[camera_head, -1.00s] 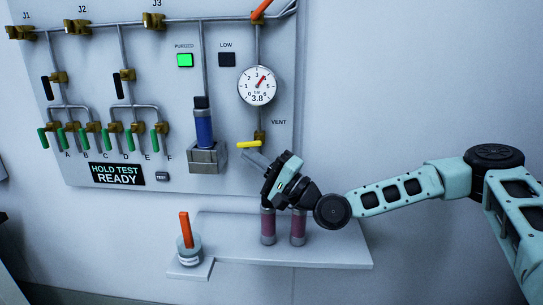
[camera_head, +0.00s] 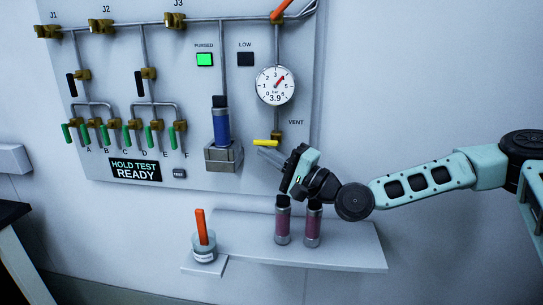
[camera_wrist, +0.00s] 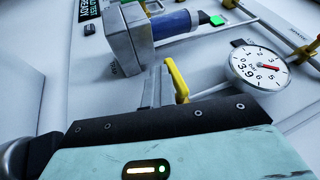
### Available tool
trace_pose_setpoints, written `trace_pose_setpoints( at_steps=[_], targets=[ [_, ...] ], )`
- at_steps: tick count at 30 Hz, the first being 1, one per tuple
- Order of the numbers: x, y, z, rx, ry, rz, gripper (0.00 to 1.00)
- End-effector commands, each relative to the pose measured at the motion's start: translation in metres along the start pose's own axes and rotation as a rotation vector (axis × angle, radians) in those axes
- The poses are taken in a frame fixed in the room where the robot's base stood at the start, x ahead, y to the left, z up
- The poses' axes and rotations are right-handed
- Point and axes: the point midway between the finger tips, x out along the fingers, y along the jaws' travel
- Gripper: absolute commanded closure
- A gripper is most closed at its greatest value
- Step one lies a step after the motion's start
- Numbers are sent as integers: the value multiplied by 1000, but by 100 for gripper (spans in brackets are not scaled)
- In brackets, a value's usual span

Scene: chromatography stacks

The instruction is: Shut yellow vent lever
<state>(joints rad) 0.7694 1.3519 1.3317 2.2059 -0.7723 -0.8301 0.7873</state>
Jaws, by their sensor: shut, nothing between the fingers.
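The yellow vent lever (camera_head: 265,142) sticks out to the left, level, from the brass vent valve (camera_head: 277,137) below the gauge. In the wrist view the yellow lever (camera_wrist: 178,82) shows right beside my gripper's fingertips. My gripper (camera_head: 268,153) is shut and empty, with its fingers just below the lever. In the wrist view my gripper (camera_wrist: 158,80) points at the panel; I cannot tell whether it touches the lever. The gauge (camera_head: 275,86) reads 3.9 bar.
A blue cartridge (camera_head: 221,128) sits in a grey holder (camera_head: 223,156) left of the lever. Below my gripper, a shelf (camera_head: 345,245) carries two dark red cartridges (camera_head: 283,224) and an orange stick in a jar (camera_head: 202,228). The green PURGED lamp (camera_head: 205,60) is lit. The screen (camera_head: 135,170) reads HOLD TEST READY.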

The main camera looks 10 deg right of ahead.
Motion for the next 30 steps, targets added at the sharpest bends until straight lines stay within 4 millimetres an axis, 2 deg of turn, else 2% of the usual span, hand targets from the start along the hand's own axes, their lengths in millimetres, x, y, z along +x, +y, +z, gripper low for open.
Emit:
trace_pose_setpoints(
  at_steps=[1, 6, 9, 21, 23, 26, 29, 30],
  targets=[
    [21, -69, -5, -26, 16, -126, 100],
    [27, -89, -6, -25, 17, -125, 100],
    [28, -94, -7, -24, 19, -125, 100],
    [28, -96, -8, -25, 22, -124, 100],
    [32, -92, 2, -35, -2, -100, 100],
    [38, -76, 31, -72, -75, -21, 100],
    [42, -46, 82, -141, -209, 120, 100],
    [39, -30, 107, -179, -279, 195, 100]
  ],
)
